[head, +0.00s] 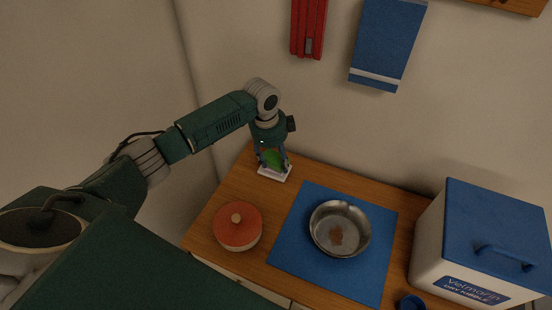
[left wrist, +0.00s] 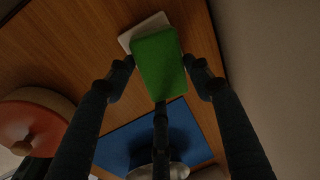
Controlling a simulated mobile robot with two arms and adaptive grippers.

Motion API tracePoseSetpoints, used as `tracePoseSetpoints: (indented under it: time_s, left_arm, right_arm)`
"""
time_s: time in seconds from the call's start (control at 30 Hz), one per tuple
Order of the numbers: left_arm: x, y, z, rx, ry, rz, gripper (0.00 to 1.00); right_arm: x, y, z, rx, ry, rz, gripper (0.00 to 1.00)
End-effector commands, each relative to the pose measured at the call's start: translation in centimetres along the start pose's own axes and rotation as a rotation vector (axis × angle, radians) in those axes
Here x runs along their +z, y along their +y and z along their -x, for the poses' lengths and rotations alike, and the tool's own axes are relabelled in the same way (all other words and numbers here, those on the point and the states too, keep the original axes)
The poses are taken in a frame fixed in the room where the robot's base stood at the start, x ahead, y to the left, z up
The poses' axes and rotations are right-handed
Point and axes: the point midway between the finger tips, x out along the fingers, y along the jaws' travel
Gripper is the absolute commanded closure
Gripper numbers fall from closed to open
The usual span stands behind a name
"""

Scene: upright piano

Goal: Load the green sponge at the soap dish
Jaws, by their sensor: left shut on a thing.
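The green sponge (head: 272,158) is between the fingers of my left gripper (head: 272,163), at the back left of the wooden top. The left wrist view also shows the sponge (left wrist: 158,65), with a fingertip of the left gripper (left wrist: 158,72) on each side of it. The white soap dish (head: 275,173) lies directly below the sponge; its corner shows behind the sponge in the left wrist view (left wrist: 128,38). I cannot tell whether the sponge touches the dish. My right gripper is not in view.
A red-orange lidded pot (head: 240,235) stands in front of the dish. A blue mat (head: 300,245) with a metal bowl (head: 325,218) is to the right. A white bin with a blue lid (head: 490,225) stands far right.

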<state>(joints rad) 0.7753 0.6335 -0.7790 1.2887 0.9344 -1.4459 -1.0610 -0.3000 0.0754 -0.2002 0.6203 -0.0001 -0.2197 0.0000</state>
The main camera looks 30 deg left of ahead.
Motion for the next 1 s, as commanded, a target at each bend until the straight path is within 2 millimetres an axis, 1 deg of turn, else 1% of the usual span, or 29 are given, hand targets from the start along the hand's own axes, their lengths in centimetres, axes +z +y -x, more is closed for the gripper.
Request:
tracePoseSetpoints:
  time_s: [0.57, 1.0]
  left_arm:
    - [0.04, 0.09, -0.74, 0.0, 0.0, 0.0, 0.7]
    - [0.06, 0.11, -0.73, 0.0, 0.0, 0.0, 0.7]
  right_arm:
    - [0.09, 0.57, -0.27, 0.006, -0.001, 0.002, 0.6]
    - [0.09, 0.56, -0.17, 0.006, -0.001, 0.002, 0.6]
